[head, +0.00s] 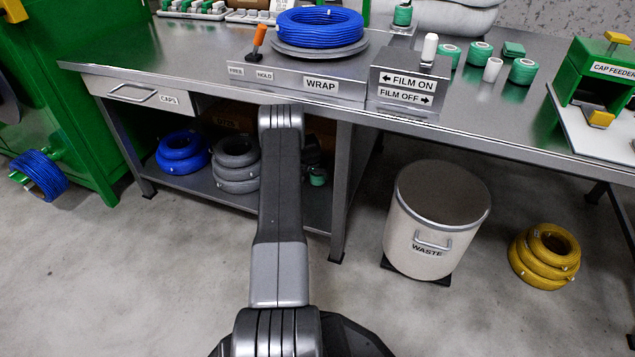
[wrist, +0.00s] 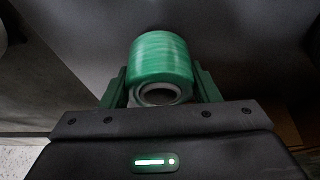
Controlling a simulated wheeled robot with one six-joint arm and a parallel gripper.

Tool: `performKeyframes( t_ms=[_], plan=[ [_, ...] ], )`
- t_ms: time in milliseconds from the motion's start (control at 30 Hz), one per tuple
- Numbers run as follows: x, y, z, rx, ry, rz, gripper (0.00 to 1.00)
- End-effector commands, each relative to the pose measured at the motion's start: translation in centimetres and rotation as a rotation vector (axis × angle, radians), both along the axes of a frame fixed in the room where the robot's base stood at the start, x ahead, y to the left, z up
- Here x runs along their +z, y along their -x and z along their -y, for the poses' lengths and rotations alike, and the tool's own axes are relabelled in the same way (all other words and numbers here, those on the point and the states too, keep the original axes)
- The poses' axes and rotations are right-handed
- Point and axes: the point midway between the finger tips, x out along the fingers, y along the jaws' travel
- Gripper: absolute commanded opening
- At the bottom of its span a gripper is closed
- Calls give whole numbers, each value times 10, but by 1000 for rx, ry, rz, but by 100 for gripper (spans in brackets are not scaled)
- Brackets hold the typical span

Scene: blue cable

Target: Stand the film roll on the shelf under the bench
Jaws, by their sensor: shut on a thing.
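In the wrist view the film roll (wrist: 161,58), green with a pale hollow core, sits between the two green fingers of my gripper (wrist: 159,78). The gripper is shut on it, and the core's open end faces the camera. In the head view my arm reaches under the bench (head: 470,117) and hides most of the gripper. A small green roll (head: 317,178) shows just right of the arm, by the shelf (head: 205,200); I cannot tell whether it is the held one. Whether the held roll touches the shelf is not clear.
On the shelf, a blue cable coil (head: 182,153) and stacked grey coils (head: 237,165) stand left of my arm. A bench leg (head: 341,195) stands to the right. A waste bin (head: 436,220) and yellow coils (head: 545,257) are on the floor. More green rolls (head: 522,71) stand on the bench.

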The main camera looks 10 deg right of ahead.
Motion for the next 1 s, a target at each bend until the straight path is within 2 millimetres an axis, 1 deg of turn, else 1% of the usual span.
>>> performKeyframes(
  t_ms=[33, 100, 167, 433, 533, 567, 600, 667, 1000],
  plan=[
    [-11, 1, 0, 0, 0, -1, 28],
    [-22, 1, 0, 0, 0, -1, 28],
    [-29, 1, 0, 0, 0, -1, 28],
    [-29, 0, 0, 0, -1, -1, 28],
    [-31, 0, 0, 0, -1, -1, 28],
    [-32, 1, 0, 0, 0, -2, 57],
    [-32, 1, 0, 0, -1, -1, 65],
    [-32, 1, 0, 0, -1, -2, 77],
    [-29, 1, 0, 0, -1, -1, 77]
  ],
)
